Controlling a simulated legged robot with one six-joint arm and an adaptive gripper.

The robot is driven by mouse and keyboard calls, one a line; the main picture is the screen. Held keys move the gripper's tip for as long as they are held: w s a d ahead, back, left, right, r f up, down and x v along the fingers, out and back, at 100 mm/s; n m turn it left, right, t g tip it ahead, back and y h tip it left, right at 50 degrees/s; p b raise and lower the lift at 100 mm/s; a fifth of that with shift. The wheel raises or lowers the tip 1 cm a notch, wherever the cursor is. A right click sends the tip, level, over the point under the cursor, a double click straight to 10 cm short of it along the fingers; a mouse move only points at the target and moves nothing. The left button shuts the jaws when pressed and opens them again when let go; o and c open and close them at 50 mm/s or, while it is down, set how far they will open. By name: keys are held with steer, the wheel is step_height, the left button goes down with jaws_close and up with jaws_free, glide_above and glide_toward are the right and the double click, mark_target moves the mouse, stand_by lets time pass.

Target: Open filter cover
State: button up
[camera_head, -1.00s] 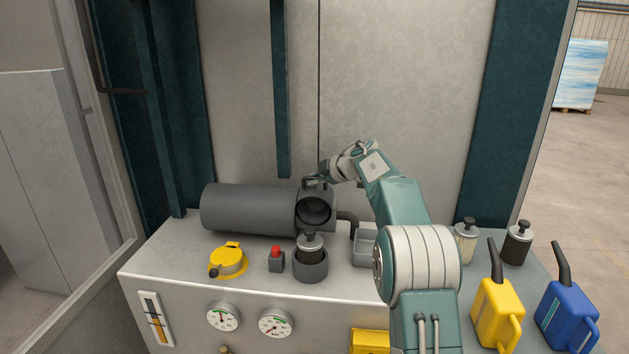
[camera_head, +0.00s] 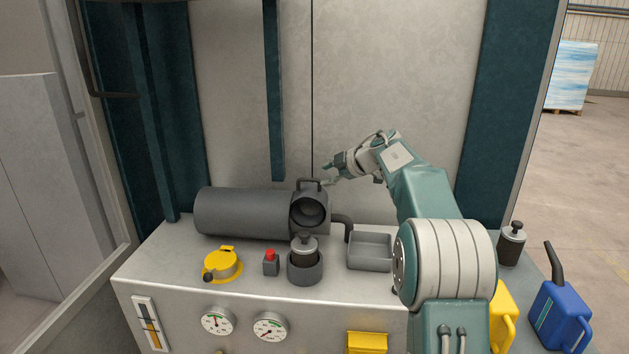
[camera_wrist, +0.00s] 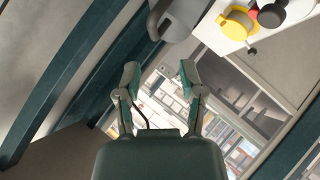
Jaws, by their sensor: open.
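The filter housing (camera_head: 245,212) is a dark grey cylinder lying on its side on the bench.
A black-topped filter (camera_head: 304,247) stands in a round cup before the housing. A yellow cap (camera_head: 223,265), a red button (camera_head: 269,255) and a grey tray (camera_head: 370,252) are nearby. A blue can (camera_head: 562,315) stands at right. The wall is close behind.

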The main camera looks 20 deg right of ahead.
steer(key=v, duration=0.4)
stand_by(0.3)
steer(key=s+a+r+m+t+h, duration=0.2)
steer(key=s+r+m+t, duration=0.15)
steer(key=r, duration=0.35)
steer(key=s+a+r+m+t+h, duration=0.2)
steer(key=s+r+m+t+h, duration=0.15)
steer(key=r, duration=0.45)
steer(key=s+f+m+g+h, duration=0.1)
steer(key=s+f+m+h, duration=0.35)
steer(key=s+m, duration=0.4)
steer(key=s+a+f+g+y, duration=0.1)
steer(key=s+a+f+g, duration=0.2)
steer(key=s+f, duration=0.4)
steer(key=s+a+f+m+g+y, duration=0.1)
steer(key=s+a+f+g, duration=0.2)
steer(key=s+f, duration=0.4)
steer(key=s+a+f+g+y, duration=0.1)
steer(key=s+f+g, duration=0.3)
steer(key=s, duration=1)
step_height(320, 180, down, 3)
steer(key=shift+a+y, duration=0.3)
steer(key=shift+a, duration=0.6)
